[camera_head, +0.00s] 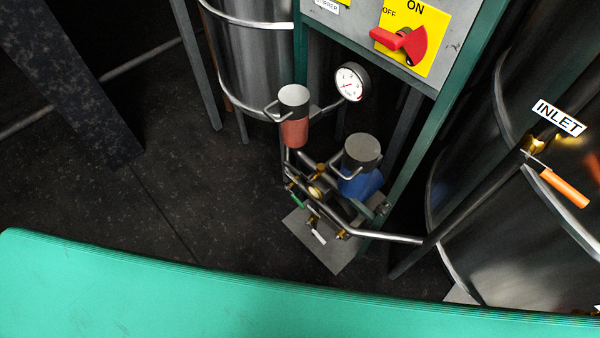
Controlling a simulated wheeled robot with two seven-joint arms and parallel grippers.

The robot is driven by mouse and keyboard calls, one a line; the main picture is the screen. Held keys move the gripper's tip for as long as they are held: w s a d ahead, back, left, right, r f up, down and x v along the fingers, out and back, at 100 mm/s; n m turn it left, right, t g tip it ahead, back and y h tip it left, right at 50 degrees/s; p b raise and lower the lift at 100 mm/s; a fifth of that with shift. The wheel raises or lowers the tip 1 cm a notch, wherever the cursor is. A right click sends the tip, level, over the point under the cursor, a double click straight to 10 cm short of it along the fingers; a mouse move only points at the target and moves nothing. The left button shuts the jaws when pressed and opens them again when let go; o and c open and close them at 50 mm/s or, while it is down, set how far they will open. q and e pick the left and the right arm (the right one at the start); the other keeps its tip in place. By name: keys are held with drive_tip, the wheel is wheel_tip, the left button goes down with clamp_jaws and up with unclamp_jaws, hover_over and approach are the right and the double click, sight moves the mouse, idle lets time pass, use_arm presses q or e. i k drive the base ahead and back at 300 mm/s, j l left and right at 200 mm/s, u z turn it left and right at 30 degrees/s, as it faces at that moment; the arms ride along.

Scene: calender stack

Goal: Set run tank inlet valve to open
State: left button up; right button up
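The inlet valve has an orange lever handle (564,187) and a brass body (530,149), at the right of the head view. A white label reading INLET (558,118) sits just above it. The valve joins a dark pipe that runs down to the left beside a large shiny tank (520,230). The lever slants down to the right, away from the valve body and across the line of the pipe. Neither of my grippers shows in this view, so nothing is seen touching the lever.
A pump assembly with a red cylinder (294,131), a blue motor (361,184) and a gauge (351,82) stands mid-view. A panel above has a red rotary switch (404,42) marked ON and OFF. A green surface (200,290) spans the front. Dark floor lies open at left.

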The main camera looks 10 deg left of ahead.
sight(524, 156)
drive_tip(key=l+z, duration=0.1)
drive_tip(key=z, duration=1.15)
